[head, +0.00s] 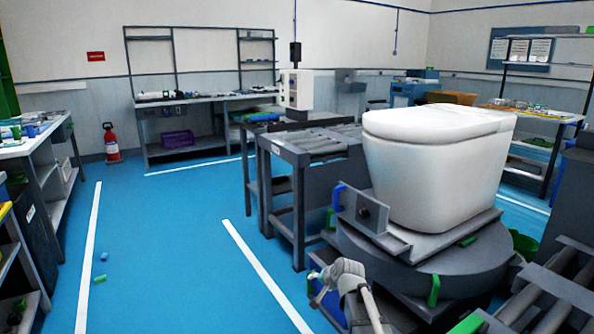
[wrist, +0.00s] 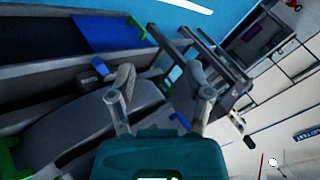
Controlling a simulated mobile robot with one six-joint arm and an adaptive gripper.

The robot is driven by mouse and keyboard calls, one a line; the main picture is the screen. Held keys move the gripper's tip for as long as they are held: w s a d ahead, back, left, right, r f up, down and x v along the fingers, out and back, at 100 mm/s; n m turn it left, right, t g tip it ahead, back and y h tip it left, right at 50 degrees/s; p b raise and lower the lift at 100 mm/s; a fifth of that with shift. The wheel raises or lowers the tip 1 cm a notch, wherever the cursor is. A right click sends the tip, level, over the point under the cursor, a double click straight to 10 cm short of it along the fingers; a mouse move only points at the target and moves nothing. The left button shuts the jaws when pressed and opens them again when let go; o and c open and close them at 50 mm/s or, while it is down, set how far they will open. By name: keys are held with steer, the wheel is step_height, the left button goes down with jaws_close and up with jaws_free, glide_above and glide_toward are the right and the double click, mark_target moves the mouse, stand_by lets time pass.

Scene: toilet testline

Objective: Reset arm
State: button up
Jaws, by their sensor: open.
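My gripper (wrist: 160,72) shows in the wrist view with its two grey fingers spread apart and nothing between them. In the head view, part of my light grey arm reaches in at the bottom centre, in front of the turntable. A white toilet (head: 435,165) with its lid closed stands upright on the dark round turntable (head: 440,262) at the right of the head view. My arm appears apart from the toilet. The wrist view is tilted, and the toilet cannot be made out in it.
A roller conveyor (head: 315,140) stands behind and left of the turntable. More rollers (head: 550,305) lie at the bottom right. A workbench (head: 40,150) lines the left side. Small green and blue pieces (head: 100,279) lie on the blue floor (head: 160,240), which is otherwise open at left.

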steer(key=s+d+f+n+g+h, duration=0.1)
steer(key=s+d+n+g, duration=0.15)
steer(key=s, duration=0.55)
steer(key=s+d+f+n+g+h+p, duration=0.15)
steer(key=s+d, duration=0.25)
steer(key=s, duration=0.4)
steer(key=s+d+f+n+g+h, duration=0.1)
steer(key=s+d+g+h, duration=0.15)
steer(key=s, duration=0.45)
step_height(320, 180, up, 38)
steer(key=d+g+p, duration=0.1)
steer(key=p, duration=3.7)
steer(key=shift+s+n+y, duration=0.3)
steer(key=shift+s+y, duration=0.1)
steer(key=shift+s, duration=0.05)
steer(key=shift+f, duration=0.1)
